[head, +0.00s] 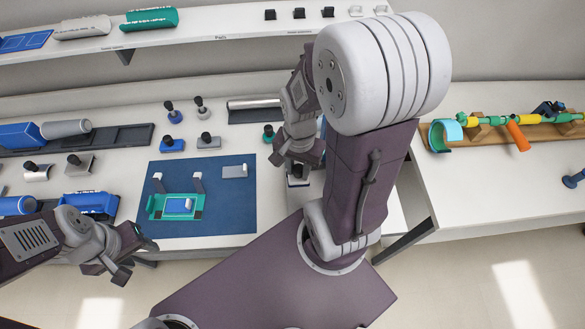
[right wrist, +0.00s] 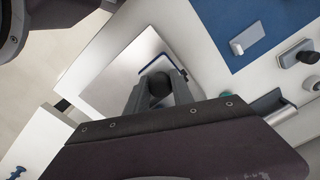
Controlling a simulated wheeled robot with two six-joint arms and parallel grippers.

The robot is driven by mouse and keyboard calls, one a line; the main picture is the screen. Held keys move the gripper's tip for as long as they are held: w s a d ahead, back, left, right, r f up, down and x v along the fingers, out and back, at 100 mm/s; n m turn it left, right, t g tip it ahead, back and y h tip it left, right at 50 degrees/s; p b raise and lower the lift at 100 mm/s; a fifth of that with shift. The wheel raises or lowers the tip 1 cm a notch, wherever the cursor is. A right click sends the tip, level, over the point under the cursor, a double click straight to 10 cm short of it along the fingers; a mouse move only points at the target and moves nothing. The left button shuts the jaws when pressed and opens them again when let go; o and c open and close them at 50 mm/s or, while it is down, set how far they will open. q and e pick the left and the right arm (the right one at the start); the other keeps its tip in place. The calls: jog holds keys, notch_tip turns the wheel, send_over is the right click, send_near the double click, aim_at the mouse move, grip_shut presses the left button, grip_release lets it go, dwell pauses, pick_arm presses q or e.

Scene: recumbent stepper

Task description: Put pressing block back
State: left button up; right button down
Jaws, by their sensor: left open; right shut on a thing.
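My right gripper (head: 297,165) is shut on the black knob (right wrist: 158,86) of a pressing block, at the right of the blue mat in the head view. The block's pale body (head: 298,181) shows only partly below the fingers. In the right wrist view the knob sits between the two fingers, above a pale, shiny surface. I cannot tell whether the block touches the table. My left gripper (head: 122,266) is open and empty near the table's front edge, at the lower left of the blue mat.
The blue mat (head: 237,215) carries a teal fixture (head: 158,213) and a small grey plate (head: 234,172). Knobbed blocks, blue (head: 172,146) and grey (head: 209,142), stand behind it. A dark rack (head: 108,138) lies at left. My right arm hides part of the table.

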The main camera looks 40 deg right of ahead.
jog(key=shift+w+a, duration=0.1)
jog(key=shift+a, duration=0.1)
jog(key=shift+w+a+f, duration=0.25)
jog(key=shift+w+a, duration=0.2)
jog(key=shift+w, duration=0.05)
jog(key=shift+w+a+f, duration=0.25)
jog(key=shift+w+a, duration=0.15)
jog(key=shift+w, duration=0.1)
jog(key=w+f, duration=0.2)
jog(key=w, duration=0.1)
jog(key=w+a+f, duration=0.1)
jog(key=w+f, duration=0.1)
jog(key=w, duration=0.1)
jog(key=w+f, duration=0.2)
jog(key=w, duration=0.1)
jog(key=shift+w+a, duration=0.2)
jog(key=shift+w, duration=0.1)
jog(key=f, duration=0.3)
jog(key=shift+d+f+p, duration=0.2)
jog(key=shift+f+p, duration=0.1)
jog(key=shift+f, duration=0.15)
jog(key=shift+a+f, duration=0.1)
jog(key=c, duration=1.4)
grip_release()
pick_arm(q)
jog(key=shift+w+a, duration=0.1)
jog(key=shift+a, duration=0.5)
pick_arm(e)
jog(key=o, duration=0.3)
